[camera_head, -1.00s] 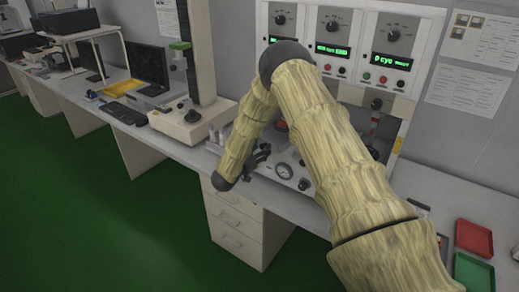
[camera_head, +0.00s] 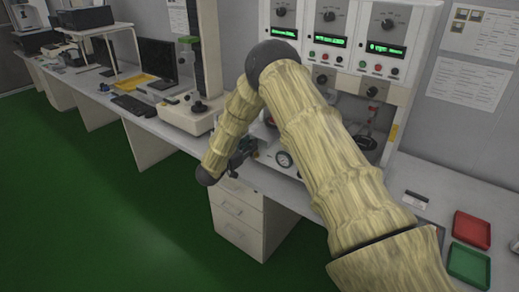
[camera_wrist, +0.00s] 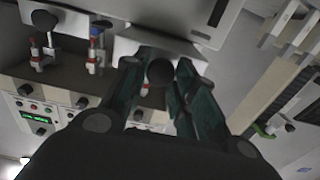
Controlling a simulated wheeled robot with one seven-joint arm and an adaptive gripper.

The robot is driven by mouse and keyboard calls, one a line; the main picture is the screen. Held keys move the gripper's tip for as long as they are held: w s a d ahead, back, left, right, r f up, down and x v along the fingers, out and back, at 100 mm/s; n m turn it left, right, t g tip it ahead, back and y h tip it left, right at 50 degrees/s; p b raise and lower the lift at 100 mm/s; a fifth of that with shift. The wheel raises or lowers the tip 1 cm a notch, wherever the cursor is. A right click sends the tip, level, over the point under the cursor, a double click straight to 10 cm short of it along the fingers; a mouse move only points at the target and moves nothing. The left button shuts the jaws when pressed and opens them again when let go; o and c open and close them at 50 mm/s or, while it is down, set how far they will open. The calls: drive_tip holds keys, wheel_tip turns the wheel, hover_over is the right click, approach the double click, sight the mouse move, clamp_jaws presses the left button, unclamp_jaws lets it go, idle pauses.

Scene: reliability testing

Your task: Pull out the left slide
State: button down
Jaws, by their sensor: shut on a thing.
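My gripper (camera_wrist: 158,85) is shut on a round black knob (camera_wrist: 160,73), with dark green fingers on both sides of it. The knob stands in front of a pale slide plate (camera_wrist: 150,42), largely hidden by the fingers. A second black knob (camera_wrist: 45,20) on a similar pale part is at the upper left of the wrist view, apart from my gripper. In the head view my gripper (camera_head: 240,151) is at the front of the test machine by the bench edge. My arm hides most of the machine there, and the held knob cannot be made out.
The machine's control panel (camera_head: 333,30) has dials and green displays. A grey tester with a column (camera_head: 192,113) stands left. Red (camera_head: 471,229) and green (camera_head: 468,264) trays lie right. Drawers (camera_head: 238,215) are below; green floor is open.

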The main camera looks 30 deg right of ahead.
drive_tip(key=v, duration=0.7)
drive_tip(key=c, duration=1.2)
unclamp_jaws()
drive_tip(key=shift+a, duration=0.1)
drive_tip(key=shift+o, duration=0.2)
drive_tip(key=v, duration=1.2)
drive_tip(key=shift+f, duration=0.1)
